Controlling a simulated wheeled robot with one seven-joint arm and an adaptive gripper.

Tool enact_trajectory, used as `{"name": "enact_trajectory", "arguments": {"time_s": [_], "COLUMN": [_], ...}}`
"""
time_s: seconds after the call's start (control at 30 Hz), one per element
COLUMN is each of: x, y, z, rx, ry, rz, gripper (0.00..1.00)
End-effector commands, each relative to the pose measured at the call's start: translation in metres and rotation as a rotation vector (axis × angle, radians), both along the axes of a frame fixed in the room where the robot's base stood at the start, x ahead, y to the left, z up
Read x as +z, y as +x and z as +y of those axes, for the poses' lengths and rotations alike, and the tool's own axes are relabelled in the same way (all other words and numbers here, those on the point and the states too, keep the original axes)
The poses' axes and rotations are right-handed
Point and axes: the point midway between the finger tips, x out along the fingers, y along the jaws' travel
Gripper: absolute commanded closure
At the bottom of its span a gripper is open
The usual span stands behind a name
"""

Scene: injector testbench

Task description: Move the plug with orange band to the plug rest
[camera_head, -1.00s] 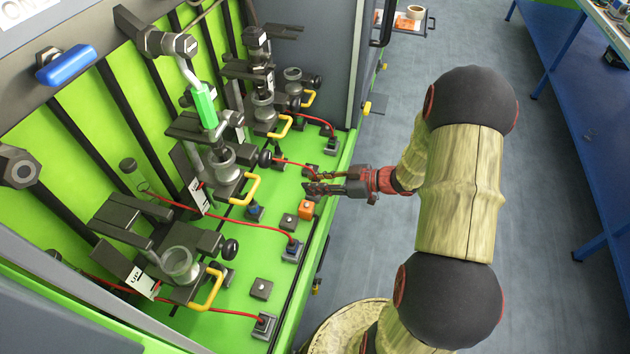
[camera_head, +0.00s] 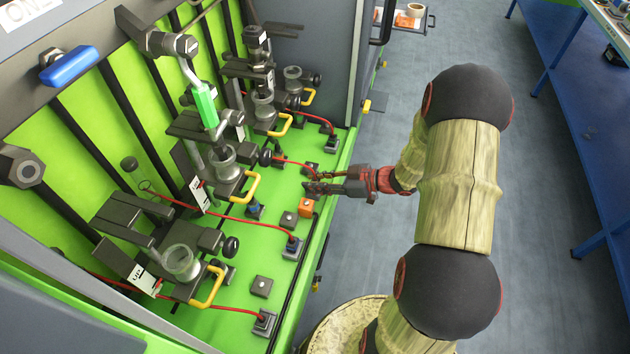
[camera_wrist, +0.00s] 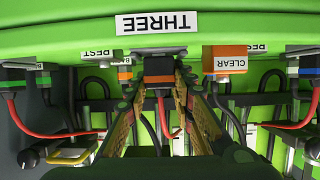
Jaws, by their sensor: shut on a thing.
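The plug with the orange band (camera_wrist: 158,72) is in the middle of the wrist view, dark with a red cable. It sits at the grey socket block under the label THREE; I cannot tell how deep it is seated. My gripper (camera_wrist: 158,88) is shut on it, one finger on each side. In the head view my gripper (camera_head: 312,187) is low over the front of the green bench, and its fingers largely hide the plug. A plug rest (camera_wrist: 97,61), marked REST, is just left of the held plug in the wrist view.
An orange CLEAR button (camera_wrist: 228,60) is close right of the held plug. Other plugs with red cables are at the left (camera_wrist: 8,88) and right (camera_wrist: 303,72). Yellow handles (camera_head: 243,188) and clamps stand behind the sockets.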

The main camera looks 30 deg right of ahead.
Motion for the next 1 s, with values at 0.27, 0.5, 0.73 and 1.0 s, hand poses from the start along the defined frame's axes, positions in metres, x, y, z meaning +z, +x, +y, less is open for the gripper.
{"name": "enact_trajectory", "arguments": {"time_s": [0.27,0.5,0.73,1.0], "x": [-0.0065,-0.0096,-0.0110,-0.0115], "y": [-0.0014,-0.0024,-0.0035,-0.0047], "z": [0.0005,0.0009,0.0018,0.0029], "rx": [-0.001,0.000,0.000,0.002], "ry": [-0.001,-0.002,0.000,0.001], "rz": [0.008,0.011,0.014,0.020], "gripper": [1.00,1.00,1.00,1.00]}}
